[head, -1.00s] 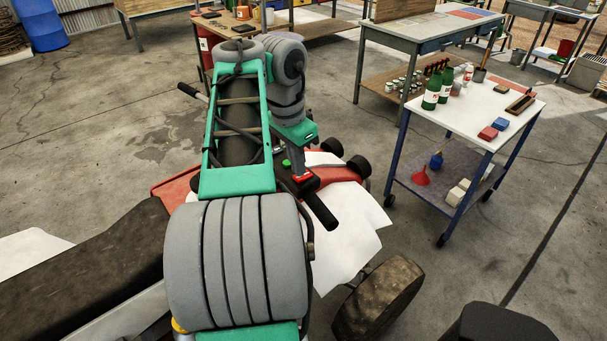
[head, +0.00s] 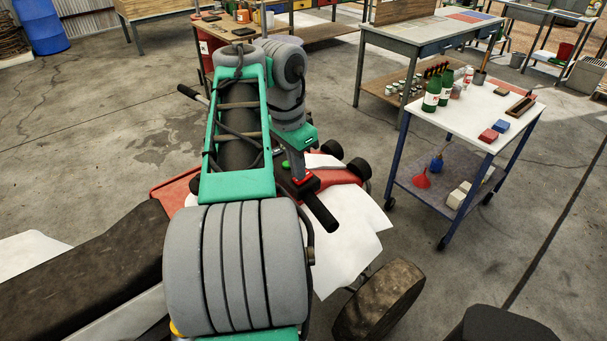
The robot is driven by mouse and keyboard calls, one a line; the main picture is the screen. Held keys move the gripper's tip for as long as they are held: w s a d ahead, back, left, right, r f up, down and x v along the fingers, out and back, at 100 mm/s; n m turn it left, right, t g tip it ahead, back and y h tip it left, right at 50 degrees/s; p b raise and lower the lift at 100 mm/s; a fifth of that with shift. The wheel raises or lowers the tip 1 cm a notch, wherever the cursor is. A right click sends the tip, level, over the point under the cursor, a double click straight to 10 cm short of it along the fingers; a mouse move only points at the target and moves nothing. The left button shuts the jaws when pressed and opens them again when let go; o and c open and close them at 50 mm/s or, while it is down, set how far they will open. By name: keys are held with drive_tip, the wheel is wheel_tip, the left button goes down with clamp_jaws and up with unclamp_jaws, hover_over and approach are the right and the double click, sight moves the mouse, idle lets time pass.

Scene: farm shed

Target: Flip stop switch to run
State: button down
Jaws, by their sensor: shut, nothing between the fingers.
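The quad bike's handlebar (head: 322,212) has a dark control box (head: 297,192) beside its black grip. On the box are a red switch (head: 303,181) and a green button (head: 285,166). My gripper (head: 298,172) is shut and empty, pointing down from the green wrist, with its tips just above and behind the red switch. I cannot tell whether the tips touch it. My wrist and arm hide part of the handlebar's middle. The switch's stop or run marking is too small to read.
A white-topped trolley (head: 470,112) with bottles and small blocks stands to the right. The bike's dark seat (head: 105,255) is at lower left and a tyre (head: 380,302) at lower right. Workbenches stand at the back. Open concrete floor (head: 110,110) lies to the left.

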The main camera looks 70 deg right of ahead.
wheel_tip(320, 180, up, 7)
drive_tip(key=p, duration=0.5)
drive_tip(key=shift+p, duration=0.35)
drive_tip(key=shift+f, duration=0.15)
